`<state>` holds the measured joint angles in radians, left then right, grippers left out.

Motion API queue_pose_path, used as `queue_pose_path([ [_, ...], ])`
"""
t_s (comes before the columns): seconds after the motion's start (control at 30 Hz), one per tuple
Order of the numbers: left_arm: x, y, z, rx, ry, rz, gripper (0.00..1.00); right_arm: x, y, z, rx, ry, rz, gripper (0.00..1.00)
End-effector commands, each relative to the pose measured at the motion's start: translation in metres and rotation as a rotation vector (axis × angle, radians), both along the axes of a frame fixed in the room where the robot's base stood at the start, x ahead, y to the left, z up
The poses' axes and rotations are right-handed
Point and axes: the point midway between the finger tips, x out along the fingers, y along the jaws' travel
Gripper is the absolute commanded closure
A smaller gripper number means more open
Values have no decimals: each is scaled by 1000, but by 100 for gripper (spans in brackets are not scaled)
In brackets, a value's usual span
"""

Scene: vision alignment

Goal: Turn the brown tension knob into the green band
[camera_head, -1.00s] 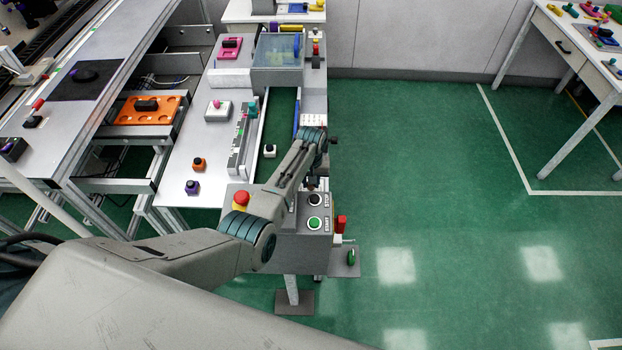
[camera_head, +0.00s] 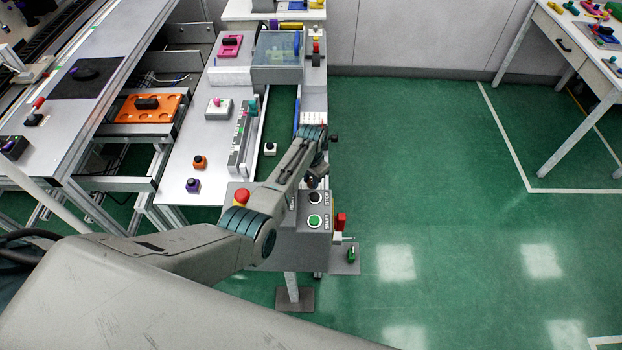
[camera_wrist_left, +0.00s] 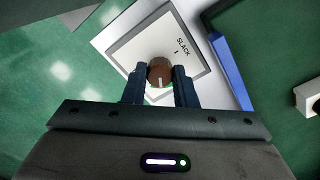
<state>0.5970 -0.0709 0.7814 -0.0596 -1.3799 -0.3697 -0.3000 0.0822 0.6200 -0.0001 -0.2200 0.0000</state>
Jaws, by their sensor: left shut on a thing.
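The brown tension knob (camera_wrist_left: 160,70) sits on a white plate (camera_wrist_left: 138,47) marked SLACK in the left wrist view. A pale pointer line on the knob faces the lower edge of the picture. A bit of green band (camera_wrist_left: 167,88) shows beside the knob at that edge; the rest of the scale is hidden by the knob and fingers. My left gripper (camera_wrist_left: 160,75) is shut on the knob, one dark finger on each side. In the head view my left wrist hides the knob and the fingertips. My right gripper is not seen.
A control box with a green START button (camera_head: 315,221) and a red emergency stop (camera_head: 242,197) stands near my left forearm. A blue strip (camera_wrist_left: 231,72) and green belt run beside the plate. Open floor is at right.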

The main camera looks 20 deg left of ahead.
Motion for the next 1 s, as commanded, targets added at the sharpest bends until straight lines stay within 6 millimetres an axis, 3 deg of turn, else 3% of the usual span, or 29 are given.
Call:
queue_pose_path([
  [0.5, 0, 0, 0, 0, 1, -20, 98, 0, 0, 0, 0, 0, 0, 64],
  [0.53, 0, 0, 0, 0, 1, -20, 73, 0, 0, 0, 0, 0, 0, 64],
  [0.63, 0, 0, 0, 0, 1, -20, 53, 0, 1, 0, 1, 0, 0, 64],
  [1.0, 0, 0, 2, 0, 0, -20, 53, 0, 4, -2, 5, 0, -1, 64],
])
